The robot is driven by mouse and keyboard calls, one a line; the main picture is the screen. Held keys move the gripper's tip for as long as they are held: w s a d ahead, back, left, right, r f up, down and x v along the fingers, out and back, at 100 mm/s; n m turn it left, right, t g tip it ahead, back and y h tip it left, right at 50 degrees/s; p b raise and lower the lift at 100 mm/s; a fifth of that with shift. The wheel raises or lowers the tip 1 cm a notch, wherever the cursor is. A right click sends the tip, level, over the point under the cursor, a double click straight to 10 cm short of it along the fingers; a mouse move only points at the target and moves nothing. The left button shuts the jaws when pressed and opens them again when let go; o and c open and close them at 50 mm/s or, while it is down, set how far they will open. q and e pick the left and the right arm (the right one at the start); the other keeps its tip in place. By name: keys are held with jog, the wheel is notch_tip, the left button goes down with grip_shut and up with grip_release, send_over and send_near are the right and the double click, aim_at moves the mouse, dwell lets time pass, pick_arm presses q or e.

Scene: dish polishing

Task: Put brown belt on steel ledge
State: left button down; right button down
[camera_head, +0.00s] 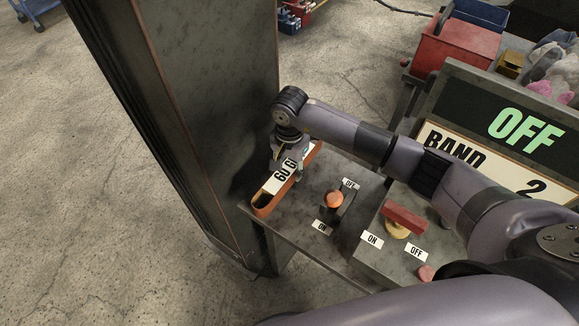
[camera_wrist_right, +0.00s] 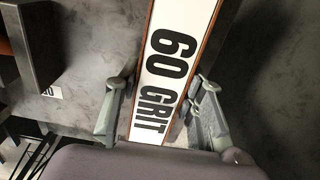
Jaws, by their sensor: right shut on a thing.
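The brown belt (camera_head: 263,204) is a long narrow loop with a white strip along its top reading "60 GRIT". It is at the far left end of the steel ledge (camera_head: 290,221), beside a tall dark cabinet-like column. My right gripper (camera_head: 287,163) is over the belt and shut on it across its width. In the right wrist view the belt (camera_wrist_right: 172,50) runs between the two fingers of the right gripper (camera_wrist_right: 160,105). I cannot tell whether the belt's underside touches the ledge. My left gripper is not in view.
On the ledge, right of the belt, is an orange-knobbed switch (camera_head: 335,201) with ON and OFF labels. Further right is a red-handled switch (camera_head: 404,220). A sign reading "OFF" and "BAND 2" (camera_head: 490,150) stands behind. A red bin (camera_head: 455,52) is at the back right.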

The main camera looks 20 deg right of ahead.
jog(key=shift+f+b, duration=0.45)
jog(key=c, duration=1)
grip_release()
jog(key=shift+o, duration=0.2)
